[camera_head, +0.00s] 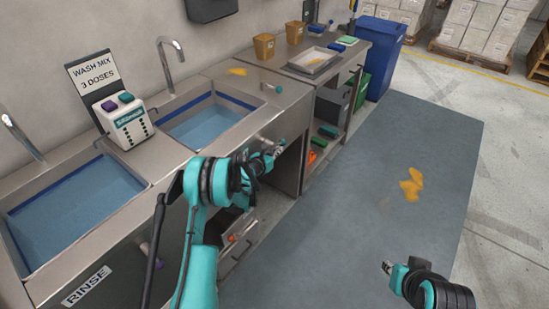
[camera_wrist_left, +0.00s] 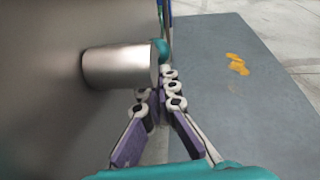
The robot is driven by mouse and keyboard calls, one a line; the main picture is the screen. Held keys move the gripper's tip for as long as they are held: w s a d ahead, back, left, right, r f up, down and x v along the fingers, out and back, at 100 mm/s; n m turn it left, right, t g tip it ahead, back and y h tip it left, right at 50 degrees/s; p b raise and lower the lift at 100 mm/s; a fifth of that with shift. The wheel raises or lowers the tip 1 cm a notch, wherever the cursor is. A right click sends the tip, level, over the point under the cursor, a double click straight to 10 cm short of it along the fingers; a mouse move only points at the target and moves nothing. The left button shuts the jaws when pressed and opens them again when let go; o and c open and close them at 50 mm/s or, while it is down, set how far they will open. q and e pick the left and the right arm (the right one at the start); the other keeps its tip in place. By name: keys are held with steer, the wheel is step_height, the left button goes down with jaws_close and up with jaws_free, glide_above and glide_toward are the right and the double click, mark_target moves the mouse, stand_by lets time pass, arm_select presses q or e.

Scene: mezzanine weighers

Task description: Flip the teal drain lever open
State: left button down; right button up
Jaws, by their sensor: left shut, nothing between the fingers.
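The teal drain lever shows in the head view as a small teal knob (camera_head: 282,142) at the front of the sink counter. In the left wrist view a metal cylinder (camera_wrist_left: 118,66) sticks out from the counter front, and the teal knob (camera_wrist_left: 162,50) shows just past its end, partly hidden. My left gripper (camera_head: 276,151) is close to the knob, shut and empty. In the left wrist view its fingertips (camera_wrist_left: 169,80) are beside the cylinder's end, just short of the knob; I cannot tell whether they touch. My right gripper (camera_head: 387,267) is far off over the floor mat.
Two water-filled sinks stand left, the nearer marked RINSE (camera_head: 87,286), with a white dispenser (camera_head: 124,122) between them. A purple-ended handle (camera_head: 146,247) sits below the near sink. A shelf unit with tray (camera_head: 314,62) stands beyond. The grey mat (camera_head: 400,130) is mostly clear.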

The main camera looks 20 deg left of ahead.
arm_select(q)
steer(key=shift+w+r, duration=0.1)
steer(key=shift+r, duration=0.05)
steer(key=shift+w+d+r, duration=0.1)
steer(key=shift+w+r, duration=0.4)
